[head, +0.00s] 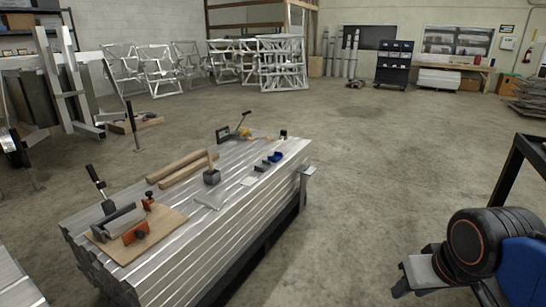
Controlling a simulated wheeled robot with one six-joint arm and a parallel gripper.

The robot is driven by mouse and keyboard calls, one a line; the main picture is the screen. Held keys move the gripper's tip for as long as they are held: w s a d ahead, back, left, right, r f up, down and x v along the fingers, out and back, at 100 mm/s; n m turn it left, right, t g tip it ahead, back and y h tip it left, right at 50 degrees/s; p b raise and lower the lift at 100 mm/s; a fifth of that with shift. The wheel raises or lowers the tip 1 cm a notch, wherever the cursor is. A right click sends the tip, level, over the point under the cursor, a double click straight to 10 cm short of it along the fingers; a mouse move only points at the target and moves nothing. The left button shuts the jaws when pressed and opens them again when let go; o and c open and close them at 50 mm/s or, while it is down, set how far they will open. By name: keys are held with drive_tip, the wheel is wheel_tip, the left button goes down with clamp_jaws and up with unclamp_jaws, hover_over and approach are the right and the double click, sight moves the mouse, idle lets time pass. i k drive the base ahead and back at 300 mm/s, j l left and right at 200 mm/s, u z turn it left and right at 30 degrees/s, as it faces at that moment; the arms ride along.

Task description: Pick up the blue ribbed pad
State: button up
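A small blue piece (276,156), likely the blue ribbed pad, lies on top of the stack of aluminium planks (232,225) near its right edge. It is too small to make out ribs. Small grey pieces (262,166) lie just in front of it, close to or touching it. My arm (520,262) shows at the lower right as a black round joint and a blue cover, well apart from the stack. I cannot make out any gripper fingers.
Open concrete floor (390,170) lies to the right. Metal frames and a dark shelf cart stand far back.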

sight(278, 156)
drive_tip(key=i+l+u, duration=0.1)
drive_tip(key=i, duration=0.4)
drive_tip(key=i+l, duration=0.25)
drive_tip(key=i, duration=0.3)
drive_tip(key=i+l+u, duration=0.15)
drive_tip(key=i, duration=0.35)
drive_tip(key=i+l, duration=0.25)
drive_tip(key=i, duration=0.25)
drive_tip(key=i+l+u, duration=0.15)
drive_tip(key=i, duration=0.35)
drive_tip(key=i+l, duration=0.4)
drive_tip(key=i+u, duration=0.05)
drive_tip(key=i, duration=0.05)
